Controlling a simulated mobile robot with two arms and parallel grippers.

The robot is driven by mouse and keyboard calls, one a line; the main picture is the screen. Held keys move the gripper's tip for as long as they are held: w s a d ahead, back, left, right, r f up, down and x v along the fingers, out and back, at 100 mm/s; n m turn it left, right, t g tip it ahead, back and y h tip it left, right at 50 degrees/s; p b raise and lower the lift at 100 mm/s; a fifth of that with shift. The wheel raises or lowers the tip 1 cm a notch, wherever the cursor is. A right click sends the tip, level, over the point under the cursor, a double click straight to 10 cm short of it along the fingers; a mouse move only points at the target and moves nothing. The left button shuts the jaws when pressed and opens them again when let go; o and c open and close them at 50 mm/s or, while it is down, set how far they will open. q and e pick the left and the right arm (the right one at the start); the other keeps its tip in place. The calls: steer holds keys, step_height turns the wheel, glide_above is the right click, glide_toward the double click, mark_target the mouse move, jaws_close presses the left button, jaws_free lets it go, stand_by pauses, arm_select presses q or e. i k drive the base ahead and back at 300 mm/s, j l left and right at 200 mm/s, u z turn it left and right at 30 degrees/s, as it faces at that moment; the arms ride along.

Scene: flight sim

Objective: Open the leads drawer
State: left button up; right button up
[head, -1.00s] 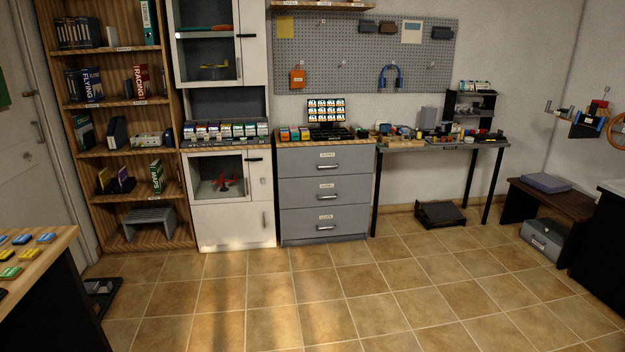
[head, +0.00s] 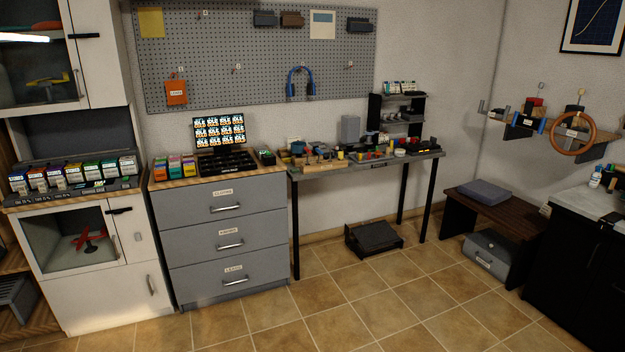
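A grey cabinet (head: 164,238) with three stacked drawers stands against the back wall, left of centre in the head view. The bottom drawer (head: 229,284) carries a label that appears to read LEADS and has a bar handle (head: 234,281). The middle drawer (head: 225,247) and the top drawer (head: 221,211) have similar handles and labels. All three drawers look shut, their fronts flush. Neither of my grippers shows in the head view.
Tiled floor (head: 330,312) in front of the cabinet is clear. A white cabinet (head: 110,306) stands to its left. A workbench (head: 350,173) with several items is to its right, with a black pedal unit (head: 374,239) on the floor below. A dark bench (head: 487,212) stands further right.

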mark_target(201, 280)
steer(key=i, duration=2.25)
